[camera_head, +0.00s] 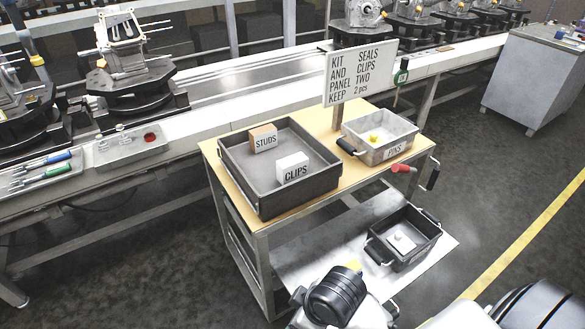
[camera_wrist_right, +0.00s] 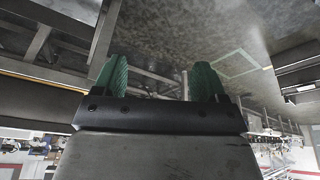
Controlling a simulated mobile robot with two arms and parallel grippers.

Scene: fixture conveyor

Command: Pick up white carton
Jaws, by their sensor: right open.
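The white carton (camera_head: 292,168), labelled CLIPS, stands in the large dark grey tray (camera_head: 240,190) on the cart's wooden top (camera_head: 345,185). A brown carton (camera_head: 263,138) labelled STUDS stands behind it to the left in the same tray. My right gripper (camera_wrist_right: 157,72) shows in the right wrist view with its two green fingers apart and nothing between them. The carton is not seen in that view. My left gripper is not in view.
A grey bin (camera_head: 380,135) labelled PINS holds a yellow item, right of the tray. A sign (camera_head: 360,72) stands behind it. A dark bin (camera_head: 404,238) sits on the lower shelf. The conveyor (camera_head: 230,85) with fixtures runs behind the cart.

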